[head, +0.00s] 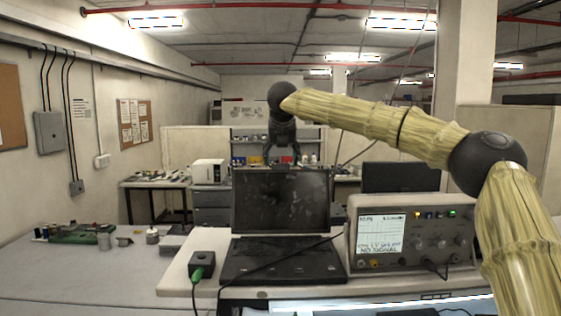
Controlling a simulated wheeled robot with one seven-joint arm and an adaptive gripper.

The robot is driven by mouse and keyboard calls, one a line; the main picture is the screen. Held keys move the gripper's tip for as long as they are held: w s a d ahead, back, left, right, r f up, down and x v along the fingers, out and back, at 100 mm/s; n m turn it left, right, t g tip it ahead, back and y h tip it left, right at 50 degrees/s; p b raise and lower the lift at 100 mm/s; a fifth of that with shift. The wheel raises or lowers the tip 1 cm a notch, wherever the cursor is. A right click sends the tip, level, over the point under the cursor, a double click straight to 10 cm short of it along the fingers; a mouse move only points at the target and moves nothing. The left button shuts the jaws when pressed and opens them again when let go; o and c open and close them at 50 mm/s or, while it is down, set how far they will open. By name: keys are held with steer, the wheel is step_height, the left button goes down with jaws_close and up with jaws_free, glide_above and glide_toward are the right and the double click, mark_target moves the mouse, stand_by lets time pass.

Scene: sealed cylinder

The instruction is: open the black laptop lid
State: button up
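The black laptop (283,258) stands on the light workbench in the middle of the head view. Its lid (281,203) is up, with the dark, smudged screen facing me and the keyboard base flat in front. My gripper (281,162) points down at the lid's top edge, near its middle. Its two fingers look spread apart, with a gap between them. I cannot tell whether the fingertips touch the lid or are just behind it. No object shows between the fingers.
A bench instrument (408,234) with a lit display stands close to the laptop's right. A small black box (202,264) with a green plug sits to its left. A dark cable crosses the keyboard. A green circuit board (82,233) and small metal parts lie on the left bench.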

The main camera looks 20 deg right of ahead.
steer(key=shift+s+f, duration=0.2)
steer(key=shift+f, duration=0.05)
steer(key=shift+w+a+f, duration=0.1)
steer(key=shift+w+f, duration=0.1)
steer(key=v, duration=1.2)
steer(key=shift+r, duration=0.2)
